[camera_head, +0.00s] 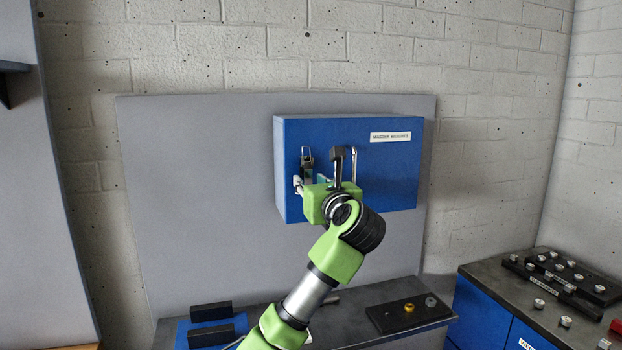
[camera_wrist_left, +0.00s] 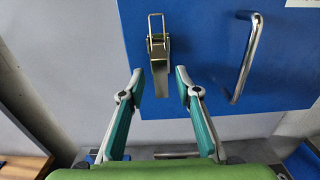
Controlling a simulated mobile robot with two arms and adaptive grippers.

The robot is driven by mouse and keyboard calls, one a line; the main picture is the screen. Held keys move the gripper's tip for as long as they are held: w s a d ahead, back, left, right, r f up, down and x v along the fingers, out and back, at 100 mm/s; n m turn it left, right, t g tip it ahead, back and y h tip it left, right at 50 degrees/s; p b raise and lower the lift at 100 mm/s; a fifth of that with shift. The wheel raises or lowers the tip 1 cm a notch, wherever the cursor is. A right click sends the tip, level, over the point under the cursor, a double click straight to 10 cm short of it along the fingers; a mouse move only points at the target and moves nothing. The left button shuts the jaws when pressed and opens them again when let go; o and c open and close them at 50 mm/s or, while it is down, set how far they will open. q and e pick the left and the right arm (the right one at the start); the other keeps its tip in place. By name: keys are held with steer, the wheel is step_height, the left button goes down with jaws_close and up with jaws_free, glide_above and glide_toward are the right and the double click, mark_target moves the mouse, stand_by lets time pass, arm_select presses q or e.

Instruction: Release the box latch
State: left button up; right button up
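The metal box latch (camera_head: 306,163) is on the front of the blue box (camera_head: 390,165), left of its handle. In the left wrist view the latch (camera_wrist_left: 158,58) hangs upright, with a wire loop at its top and a broad plate below. My left gripper (camera_wrist_left: 159,74) is open, one finger on each side of the latch's lower part, with visible gaps to both. In the head view the left gripper (camera_head: 309,182) is just below the latch and partly hidden by its own wrist. My right gripper is in neither view.
A silver bar handle (camera_wrist_left: 248,58) stands out from the box right of the latch. Below, a bench (camera_head: 372,294) holds black blocks (camera_head: 211,312) on a blue mat and a dark plate (camera_head: 408,314) with small fittings. A second bench (camera_head: 500,280) with parts stands at right.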

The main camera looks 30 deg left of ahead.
arm_select(q)
steer(key=shift+w, duration=0.1)
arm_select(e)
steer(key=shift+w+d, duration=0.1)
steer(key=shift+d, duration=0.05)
arm_select(q)
jaws_close()
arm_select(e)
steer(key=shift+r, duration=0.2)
